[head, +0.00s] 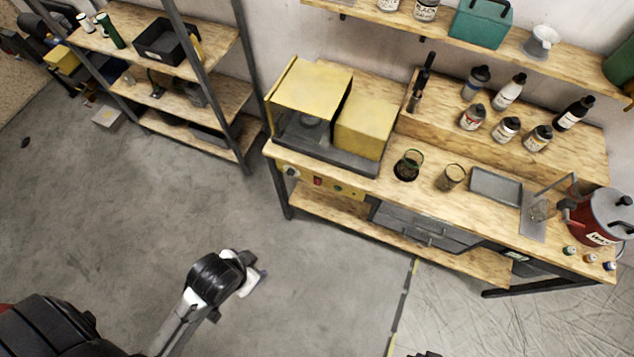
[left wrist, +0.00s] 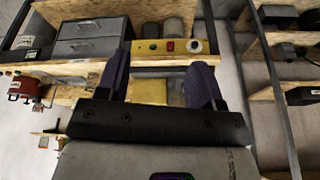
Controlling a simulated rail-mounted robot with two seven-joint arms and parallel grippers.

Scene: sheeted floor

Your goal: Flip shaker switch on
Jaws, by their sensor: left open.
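The shaker (head: 311,90), a yellow boxy machine on a dark base, stands at the left end of the workbench. In the left wrist view the picture is turned over, and the panel (left wrist: 150,47) shows with the red switch (left wrist: 170,45) and knob (left wrist: 195,45) beyond my fingers. My left gripper (head: 257,281) is open and empty, apart from the bench, over the floor; its purple fingers (left wrist: 162,62) frame the panel. The switch position is too small to tell.
Grey drawers (head: 424,228) sit under the top. A shelf rack (head: 228,100) stands left. The floor before the panel is clear.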

